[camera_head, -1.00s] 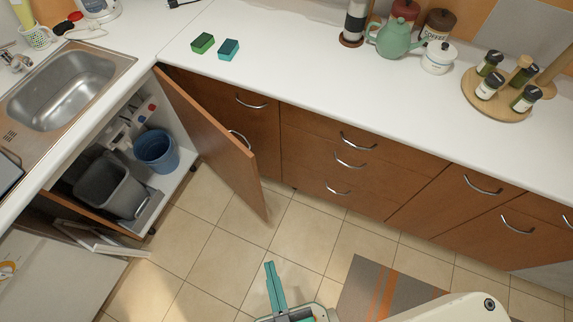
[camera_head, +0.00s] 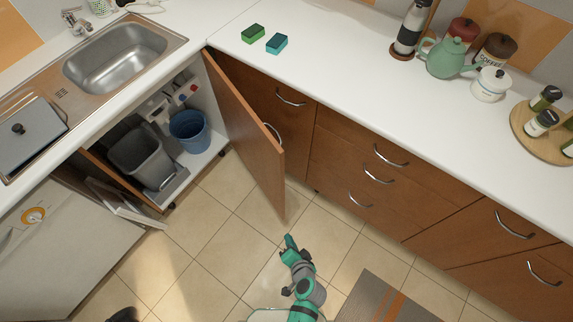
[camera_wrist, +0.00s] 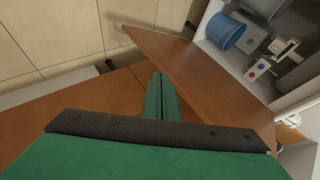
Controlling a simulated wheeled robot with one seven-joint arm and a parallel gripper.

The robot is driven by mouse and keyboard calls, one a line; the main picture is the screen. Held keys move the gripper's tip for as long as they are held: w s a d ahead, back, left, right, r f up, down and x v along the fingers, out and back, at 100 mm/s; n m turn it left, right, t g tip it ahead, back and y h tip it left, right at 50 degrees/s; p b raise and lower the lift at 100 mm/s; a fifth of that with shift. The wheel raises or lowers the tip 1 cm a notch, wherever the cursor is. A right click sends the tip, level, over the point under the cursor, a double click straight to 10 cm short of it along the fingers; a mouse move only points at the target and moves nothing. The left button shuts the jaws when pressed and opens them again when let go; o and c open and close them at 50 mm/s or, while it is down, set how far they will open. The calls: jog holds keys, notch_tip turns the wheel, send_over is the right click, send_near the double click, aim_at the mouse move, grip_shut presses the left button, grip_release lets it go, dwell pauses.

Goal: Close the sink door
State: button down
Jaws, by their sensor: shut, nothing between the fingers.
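The sink door (camera_head: 247,133) is a brown wooden panel standing wide open below the counter corner. The sink (camera_head: 118,55) is set in the counter above the open cabinet. In the wrist view the door (camera_wrist: 205,62) rises just beyond my gripper (camera_wrist: 159,82), whose green fingers are closed together and empty. Whether the fingertips touch the door is unclear. In the head view my gripper (camera_head: 288,240) is low over the floor, in front of the door's free edge.
Inside the cabinet are a grey bin (camera_head: 142,157) and a blue bucket (camera_head: 189,131). A white dishwasher-like front (camera_head: 70,240) stands at the left. Drawers (camera_head: 365,170) line the right. Tiled floor (camera_head: 220,240) is clear before the door; a striped mat (camera_head: 385,300) lies right.

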jog(key=w+m+y, duration=0.1)
jog(key=w+y, duration=0.1)
jog(key=w, duration=0.4)
jog(key=w+d+r+n+t+y, duration=0.1)
jog(key=w+d+r+y, duration=0.35)
jog(key=w+r, duration=0.3)
jog(key=w+d+r+t+y, duration=0.2)
jog(key=w+d+r+y, duration=0.3)
jog(key=r, duration=0.3)
jog(key=w+a, duration=0.5)
jog(key=a, duration=0.5)
jog(key=shift+a+f+h, duration=0.2)
jog(key=shift+a+h, duration=0.15)
jog(key=shift+h, duration=0.1)
jog(key=shift+s+a, duration=0.1)
jog(key=shift+a, duration=0.05)
